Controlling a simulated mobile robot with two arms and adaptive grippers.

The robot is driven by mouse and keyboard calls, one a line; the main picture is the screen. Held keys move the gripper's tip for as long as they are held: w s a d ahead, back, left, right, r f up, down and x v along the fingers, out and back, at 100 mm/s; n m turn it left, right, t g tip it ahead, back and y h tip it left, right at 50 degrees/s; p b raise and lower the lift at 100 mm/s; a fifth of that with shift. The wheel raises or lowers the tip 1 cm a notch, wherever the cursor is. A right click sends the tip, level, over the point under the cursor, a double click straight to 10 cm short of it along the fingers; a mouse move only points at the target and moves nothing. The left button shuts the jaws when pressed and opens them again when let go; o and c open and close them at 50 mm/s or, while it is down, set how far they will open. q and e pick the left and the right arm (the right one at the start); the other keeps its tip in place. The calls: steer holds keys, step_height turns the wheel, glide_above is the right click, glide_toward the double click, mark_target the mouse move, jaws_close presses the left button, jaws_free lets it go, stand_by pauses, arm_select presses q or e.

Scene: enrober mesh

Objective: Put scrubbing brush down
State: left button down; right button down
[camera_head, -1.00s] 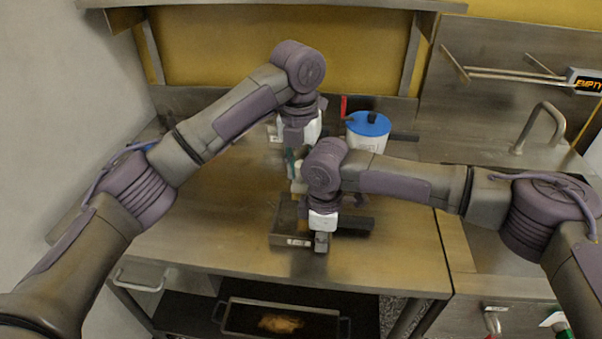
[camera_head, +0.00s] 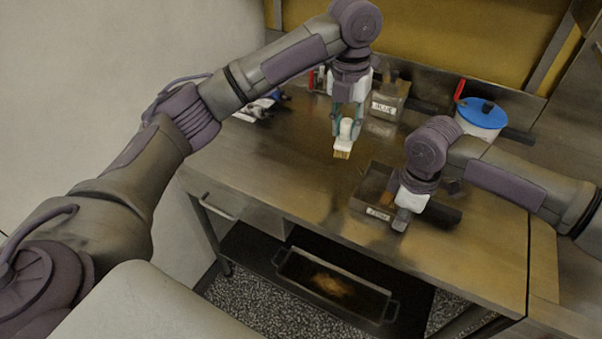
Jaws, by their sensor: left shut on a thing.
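The scrubbing brush (camera_head: 343,148) has a white body and tan bristles that point down. My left gripper (camera_head: 348,122) is shut on it from above, over the left part of the steel table (camera_head: 290,165). I cannot tell whether the bristles touch the table top. My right gripper (camera_head: 401,220) is at the front right of a small labelled metal tray (camera_head: 366,209), near the table's front edge. Its fingers are too small and dark to tell whether they are open or shut.
A labelled container (camera_head: 388,103) stands behind the brush. A white tub with a blue lid (camera_head: 482,113) is at the back right. Small items (camera_head: 262,105) lie at the table's left end. A pan (camera_head: 333,285) sits on the lower shelf. The table left of the brush is clear.

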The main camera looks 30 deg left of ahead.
arm_select(q)
steer(key=s+a+n, duration=0.2)
steer(key=s+a, duration=0.2)
steer(key=a, duration=0.6)
steer(key=shift+w+f, duration=0.2)
steer(key=shift+f, duration=4.6)
steer(key=shift+f, duration=0.1)
steer(key=c, duration=0.9)
jaws_free()
steer(key=r, duration=1.2)
steer(key=shift+s+a+r, duration=0.1)
steer(key=shift+a+r, duration=0.05)
steer(key=shift+a, duration=0.05)
